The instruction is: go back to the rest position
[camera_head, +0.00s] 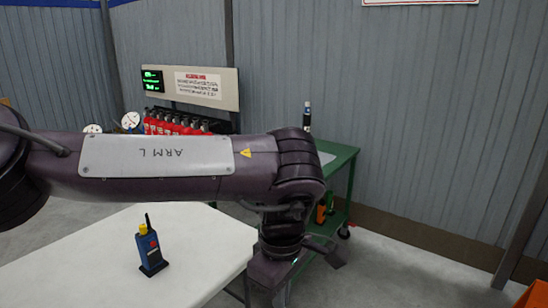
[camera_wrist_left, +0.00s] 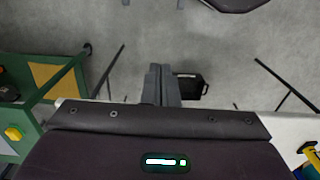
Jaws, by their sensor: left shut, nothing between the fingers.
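My left arm reaches in from the left across the head view, above a white table (camera_head: 85,270). My left gripper (camera_head: 284,290) hangs from the wrist, pointing down just past the table's right edge. In the left wrist view its two fingers (camera_wrist_left: 161,85) are together, with nothing between them, above grey floor. My right gripper is in neither view.
A blue handheld device (camera_head: 150,250) with a yellow knob stands on the table. An orange object (camera_head: 535,293) is at lower right.

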